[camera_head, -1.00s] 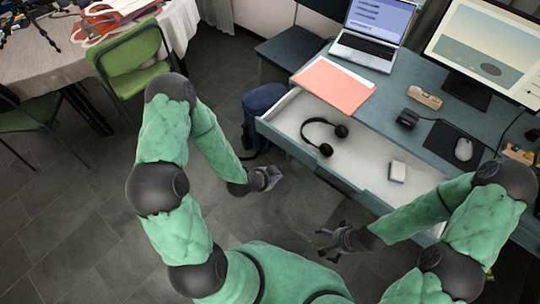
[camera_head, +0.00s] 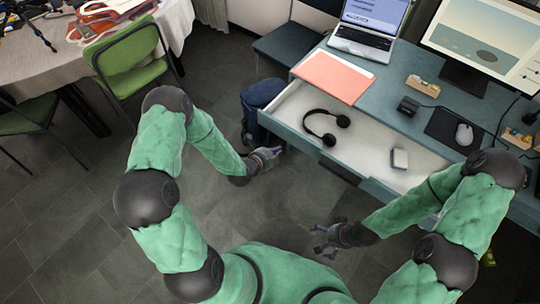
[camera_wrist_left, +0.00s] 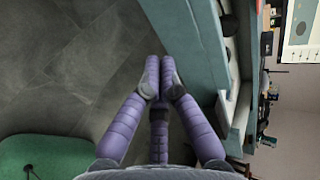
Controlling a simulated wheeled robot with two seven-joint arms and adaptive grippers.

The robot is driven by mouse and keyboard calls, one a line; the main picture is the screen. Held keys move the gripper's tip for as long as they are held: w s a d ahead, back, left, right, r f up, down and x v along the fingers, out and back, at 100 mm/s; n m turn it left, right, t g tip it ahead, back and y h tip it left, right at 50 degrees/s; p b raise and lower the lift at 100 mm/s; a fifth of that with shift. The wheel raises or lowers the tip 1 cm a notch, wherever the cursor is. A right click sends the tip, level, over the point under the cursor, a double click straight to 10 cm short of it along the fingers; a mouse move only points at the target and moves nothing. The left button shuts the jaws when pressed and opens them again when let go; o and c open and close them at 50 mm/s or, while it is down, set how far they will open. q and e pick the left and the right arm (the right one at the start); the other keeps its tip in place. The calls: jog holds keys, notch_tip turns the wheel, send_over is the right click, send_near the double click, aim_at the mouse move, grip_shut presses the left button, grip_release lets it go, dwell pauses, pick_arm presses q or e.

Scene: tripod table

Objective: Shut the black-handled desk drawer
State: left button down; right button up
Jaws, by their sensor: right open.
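The desk drawer (camera_head: 374,150) is pulled out of the teal desk, with its white inside showing. Its black handle (camera_head: 340,171) shows on the teal front panel. Black headphones (camera_head: 327,127) and a small white box (camera_head: 399,159) lie inside. My left gripper (camera_head: 276,155) is in front of the drawer's left end, over the floor, apart from the panel. In the left wrist view its purple fingers (camera_wrist_left: 158,74) meet at the tips with nothing visible between them, beside a teal panel (camera_wrist_left: 186,45). My right gripper (camera_head: 319,238) is open and empty, lower and farther from the drawer front.
The desktop holds a laptop (camera_head: 366,35), a red folder (camera_head: 331,76), a monitor (camera_head: 487,45) and a mouse (camera_head: 464,134). A dark blue bag (camera_head: 261,94) stands beside the drawer's left end. A green chair (camera_head: 127,57) is at upper left. The floor before the drawer is clear.

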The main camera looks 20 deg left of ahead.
aim_at(290, 139)
pick_arm(q)
jog(key=x, duration=0.1)
jog(key=b+x, duration=0.1)
jog(key=x, duration=0.1)
jog(key=r+x, duration=0.1)
jog(key=x, duration=0.1)
jog(key=shift+w+d, duration=0.1)
jog(key=shift+w, duration=0.25)
jog(key=shift+w+d+r+b, duration=0.1)
jog(key=shift+w+d+b, duration=0.15)
jog(key=shift+w, duration=0.35)
pick_arm(e)
jog(key=shift+f, duration=0.95)
